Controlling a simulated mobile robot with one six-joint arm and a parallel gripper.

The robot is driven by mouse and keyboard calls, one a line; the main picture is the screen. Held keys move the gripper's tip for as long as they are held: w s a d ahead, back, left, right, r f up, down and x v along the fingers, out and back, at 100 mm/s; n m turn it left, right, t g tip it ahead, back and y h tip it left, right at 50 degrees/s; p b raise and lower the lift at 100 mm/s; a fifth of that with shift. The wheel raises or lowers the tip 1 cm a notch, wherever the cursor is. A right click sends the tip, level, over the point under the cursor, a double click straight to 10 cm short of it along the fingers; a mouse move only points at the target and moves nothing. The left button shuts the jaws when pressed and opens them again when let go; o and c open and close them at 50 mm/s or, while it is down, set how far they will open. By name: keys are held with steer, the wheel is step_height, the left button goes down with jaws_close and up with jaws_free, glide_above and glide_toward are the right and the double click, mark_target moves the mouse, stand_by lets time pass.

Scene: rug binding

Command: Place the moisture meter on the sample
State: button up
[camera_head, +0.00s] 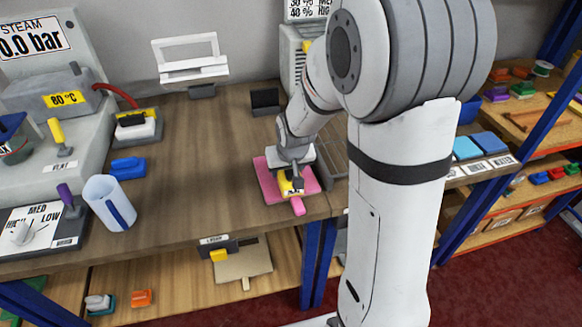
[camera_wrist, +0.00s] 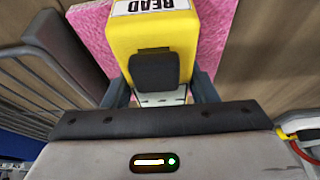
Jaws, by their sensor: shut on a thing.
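The moisture meter (camera_wrist: 151,38) is a yellow block with a black pad and a white label reading "READ". It also shows in the head view (camera_head: 287,187), over the sample. The sample (camera_head: 268,182) is a flat pink piece on the wooden bench, with a pink tab at its front edge. Its pink textured surface lies behind the meter in the wrist view (camera_wrist: 92,32). My gripper (camera_wrist: 160,92) is shut on the meter, one finger at each side. I cannot tell whether the meter's underside touches the sample, since that contact is hidden.
A wire rack (camera_head: 333,160) stands just right of the sample. The bench middle (camera_head: 205,160) is free. A shelf rack stands at the right.

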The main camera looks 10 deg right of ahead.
steer(key=shift+f, duration=0.25)
steer(key=o, duration=1.1)
steer(key=shift+r, duration=0.1)
